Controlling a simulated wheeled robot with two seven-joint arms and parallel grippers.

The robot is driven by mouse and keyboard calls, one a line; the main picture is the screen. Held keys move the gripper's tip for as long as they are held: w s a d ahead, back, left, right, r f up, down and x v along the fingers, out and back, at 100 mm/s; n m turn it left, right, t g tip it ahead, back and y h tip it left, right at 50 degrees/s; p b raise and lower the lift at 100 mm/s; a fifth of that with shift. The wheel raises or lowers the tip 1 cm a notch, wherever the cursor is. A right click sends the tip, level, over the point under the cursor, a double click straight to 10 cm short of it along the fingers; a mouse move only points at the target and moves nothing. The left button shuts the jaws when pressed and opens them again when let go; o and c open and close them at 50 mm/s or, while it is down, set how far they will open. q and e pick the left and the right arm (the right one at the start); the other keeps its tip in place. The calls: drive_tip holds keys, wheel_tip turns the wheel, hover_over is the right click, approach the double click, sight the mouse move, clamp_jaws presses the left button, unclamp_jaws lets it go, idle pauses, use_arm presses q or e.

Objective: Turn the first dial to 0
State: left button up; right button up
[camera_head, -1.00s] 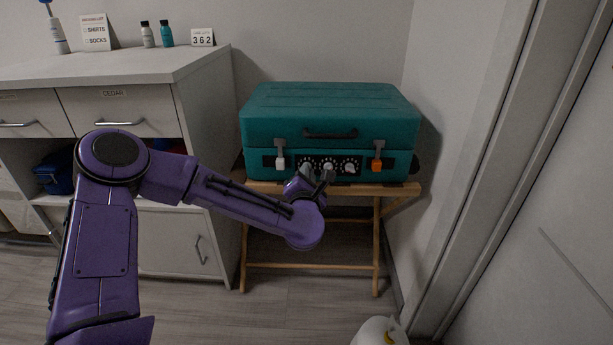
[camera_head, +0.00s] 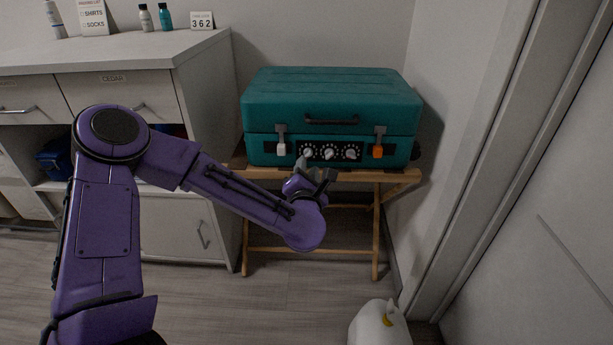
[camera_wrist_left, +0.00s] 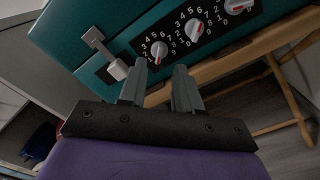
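A teal suitcase (camera_head: 330,95) has a black lock panel with three dials on its front. The first dial (camera_head: 308,153) is the leftmost, beside a white latch (camera_head: 281,149); it also shows in the left wrist view (camera_wrist_left: 158,49), with a red mark on its knob. I cannot read its setting surely. The middle dial (camera_head: 329,153) and right dial (camera_head: 351,153) are uncovered. My left gripper (camera_head: 316,171) is just below the panel, its grey fingers apart and empty. In the left wrist view the gripper (camera_wrist_left: 159,80) has the first dial beyond its fingertips, not touching it visibly. My right gripper is out of view.
The suitcase rests on a wooden folding stand (camera_head: 375,225). A white cabinet (camera_head: 205,120) stands at left, carrying bottles and a card (camera_head: 202,20) reading 362. An orange latch (camera_head: 378,151) is right of the dials. A white rounded object (camera_head: 375,325) is on the floor.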

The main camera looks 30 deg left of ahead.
use_arm(q)
drive_tip(key=v, duration=0.6)
drive_tip(key=shift+s+p, duration=0.2)
drive_tip(key=shift+p, duration=0.1)
drive_tip(key=shift+d, duration=0.1)
